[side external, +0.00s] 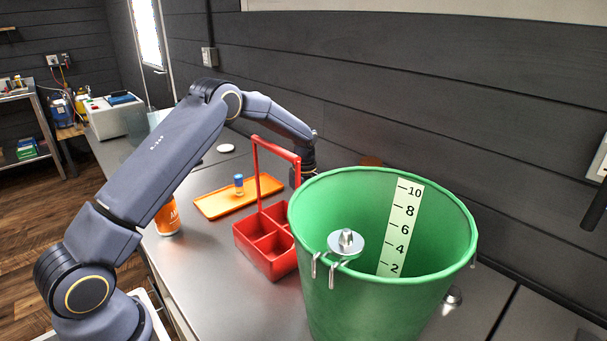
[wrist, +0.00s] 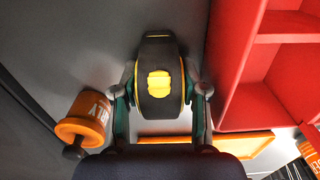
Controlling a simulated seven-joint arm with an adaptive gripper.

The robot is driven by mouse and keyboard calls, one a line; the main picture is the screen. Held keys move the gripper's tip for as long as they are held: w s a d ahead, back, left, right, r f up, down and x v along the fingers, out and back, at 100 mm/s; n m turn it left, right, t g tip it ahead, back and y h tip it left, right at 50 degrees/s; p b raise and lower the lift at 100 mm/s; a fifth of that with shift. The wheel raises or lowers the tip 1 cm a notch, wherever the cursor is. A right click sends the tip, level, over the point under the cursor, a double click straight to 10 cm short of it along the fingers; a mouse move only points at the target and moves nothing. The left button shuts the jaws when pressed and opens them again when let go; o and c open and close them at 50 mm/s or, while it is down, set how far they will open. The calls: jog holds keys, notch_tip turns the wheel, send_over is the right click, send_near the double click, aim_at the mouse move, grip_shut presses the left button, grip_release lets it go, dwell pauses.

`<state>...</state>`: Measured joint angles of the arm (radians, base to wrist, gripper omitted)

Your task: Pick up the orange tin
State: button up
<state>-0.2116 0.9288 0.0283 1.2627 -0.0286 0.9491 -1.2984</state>
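Another orange container (side external: 167,217) with white lettering stands on the bench, partly behind my arm; an orange lettered edge (wrist: 310,155) shows at the wrist view's right. My fingertips are hidden in the side view.
A red divided caddy (side external: 243,240) with a tall handle stands close to my gripper. A large green bucket (side external: 345,295) hides the bench behind it. An orange tray (side external: 215,207) holds a small blue-capped vial (side external: 239,184). The dark plank wall (side external: 400,80) runs behind.

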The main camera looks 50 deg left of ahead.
notch_tip(320, 180, up, 11)
jog(key=shift+r, duration=0.1)
jog(key=shift+o, duration=0.5)
jog(key=shift+r, duration=0.6)
